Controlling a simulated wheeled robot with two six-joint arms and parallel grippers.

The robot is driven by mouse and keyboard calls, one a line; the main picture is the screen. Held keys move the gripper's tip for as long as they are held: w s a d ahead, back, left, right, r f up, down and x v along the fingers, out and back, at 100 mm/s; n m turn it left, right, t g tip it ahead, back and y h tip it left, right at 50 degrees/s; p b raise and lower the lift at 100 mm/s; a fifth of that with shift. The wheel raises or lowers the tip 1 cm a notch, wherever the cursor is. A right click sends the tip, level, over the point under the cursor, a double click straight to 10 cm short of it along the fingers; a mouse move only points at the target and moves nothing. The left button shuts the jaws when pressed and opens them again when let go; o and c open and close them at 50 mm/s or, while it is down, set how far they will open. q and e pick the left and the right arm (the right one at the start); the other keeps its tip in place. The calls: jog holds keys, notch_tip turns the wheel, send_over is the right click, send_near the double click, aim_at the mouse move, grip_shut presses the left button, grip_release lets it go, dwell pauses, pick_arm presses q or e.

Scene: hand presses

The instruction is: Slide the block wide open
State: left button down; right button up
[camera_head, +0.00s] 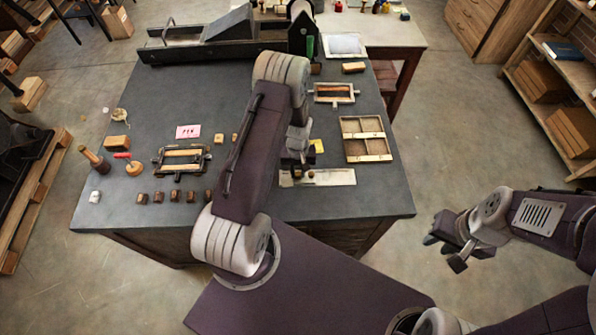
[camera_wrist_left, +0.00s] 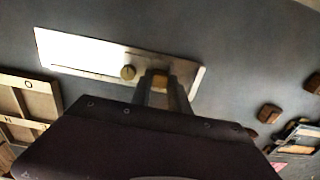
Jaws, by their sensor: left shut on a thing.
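A pale flat metal plate (camera_head: 335,178) lies near the front edge of the grey bench; it also shows in the left wrist view (camera_wrist_left: 85,52). A small brown block (camera_wrist_left: 160,80) is on the plate near one end, at the plate's left in the head view. A round brass knob (camera_wrist_left: 128,72) stands beside it. My left gripper (camera_wrist_left: 166,92) is shut on the block, its fingers hiding part of it. In the head view my left gripper (camera_head: 297,170) is low over the plate, partly hidden by its wrist. My right gripper (camera_head: 449,250) is open and empty, off the bench's right side.
A divided wooden tray (camera_head: 365,139) and a small framed press (camera_head: 334,92) stand right of my left arm. Another framed press (camera_head: 181,158), wooden stamps and several small blocks sit to the left. A large black press (camera_head: 215,45) fills the back.

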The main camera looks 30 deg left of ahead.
pick_arm(q)
jog(key=w+d+b, duration=0.1)
jog(key=w+d, duration=0.1)
jog(key=d, duration=0.1)
jog(key=w+d+b, duration=0.1)
jog(key=w+d, duration=0.1)
jog(key=d, duration=0.2)
jog(key=w+d+b, duration=0.2)
jog(key=d, duration=0.1)
jog(key=shift+w+d, duration=0.25)
jog(key=shift+d, duration=0.15)
jog(key=c, duration=1.5)
grip_release()
jog(key=shift+r+b, duration=1.3)
jog(key=shift+r, duration=3.25)
